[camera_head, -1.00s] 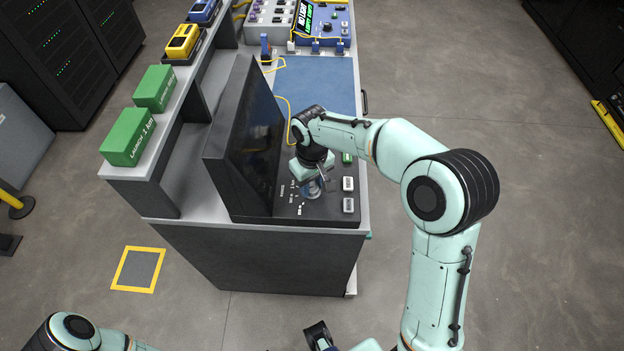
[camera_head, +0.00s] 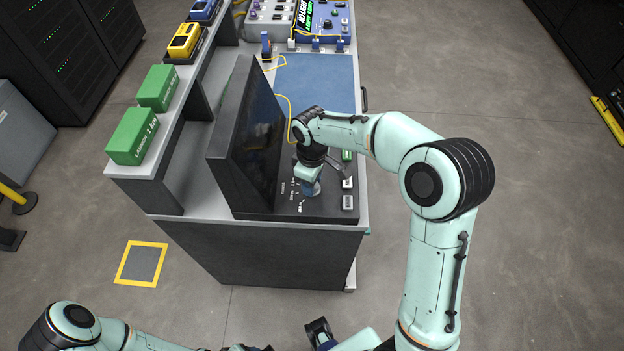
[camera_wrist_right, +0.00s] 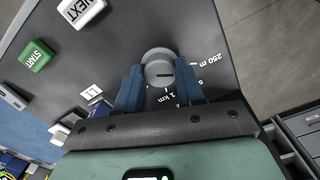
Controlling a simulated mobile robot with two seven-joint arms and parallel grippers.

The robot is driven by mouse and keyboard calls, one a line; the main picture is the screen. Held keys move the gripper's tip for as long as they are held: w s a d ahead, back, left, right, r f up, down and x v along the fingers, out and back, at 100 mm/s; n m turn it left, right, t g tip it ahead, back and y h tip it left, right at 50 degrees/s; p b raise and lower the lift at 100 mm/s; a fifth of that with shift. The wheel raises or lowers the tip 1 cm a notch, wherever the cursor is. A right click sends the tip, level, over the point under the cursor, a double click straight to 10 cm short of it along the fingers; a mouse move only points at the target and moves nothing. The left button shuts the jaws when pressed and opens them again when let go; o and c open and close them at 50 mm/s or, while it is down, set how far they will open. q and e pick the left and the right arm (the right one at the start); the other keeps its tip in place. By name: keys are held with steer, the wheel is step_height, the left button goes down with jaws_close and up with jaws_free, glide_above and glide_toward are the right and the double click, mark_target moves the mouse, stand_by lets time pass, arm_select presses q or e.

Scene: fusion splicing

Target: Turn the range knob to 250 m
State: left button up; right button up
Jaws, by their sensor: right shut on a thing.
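The range knob (camera_wrist_right: 158,54) is a round grey dial on the dark sloping panel, with a short dark mark on its face. Printed labels beside it include 250 m (camera_wrist_right: 206,60) and 1 km (camera_wrist_right: 173,98). I cannot tell exactly which label the mark points at. My right gripper (camera_wrist_right: 160,80) is shut on the knob, with one blue finger on each side. In the head view, my right gripper (camera_head: 310,187) is over the front part of the panel and hides most of the knob. My left arm is low at the bottom edge; its jaws do not show clearly.
A tall dark screen (camera_head: 246,140) stands just left of the knob. White buttons (camera_head: 348,203) and a green START button (camera_wrist_right: 36,55) are on the same panel. Green boxes (camera_head: 132,136) stand on the left shelf. The floor to the right is clear.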

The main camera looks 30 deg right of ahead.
steer(key=shift+r, duration=0.15)
steer(key=o, duration=1)
steer(key=shift+o, duration=0.2)
arm_select(q)
steer(key=shift+w+r+p, duration=0.25)
steer(key=shift+r+p, duration=0.2)
steer(key=shift+r, duration=0.05)
steer(key=shift+w+r+p, duration=0.25)
steer(key=shift+r+p, duration=0.15)
steer(key=shift+r, duration=0.1)
arm_select(e)
step_height(320, 180, up, 13)
steer(key=shift+r, duration=0.15)
arm_select(q)
steer(key=shift+s, duration=0.1)
